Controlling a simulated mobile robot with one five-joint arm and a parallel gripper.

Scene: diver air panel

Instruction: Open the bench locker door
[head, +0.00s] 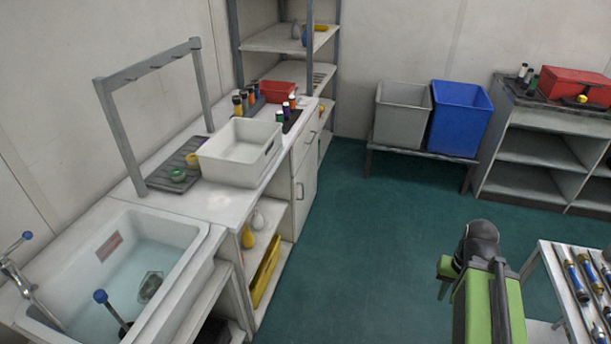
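The bench locker door (307,184) is a pale panel in the front of the long bench, under a drawer (305,143). It looks shut and has a small upright handle (299,191) near its left edge. My green and black arm rises at the lower right, well apart from the door, with open floor between them. Small green and grey parts at the arm's left side may belong to my gripper (444,278). Its fingertips cannot be made out, and nothing is seen held.
Left of the door are open shelves with a yellow case (265,272) and a sink (120,270). A white bin (240,153) stands on the bench. Grey (402,115) and blue (459,120) bins stand behind. A tool table (575,290) is close to my arm's right. The green floor is clear.

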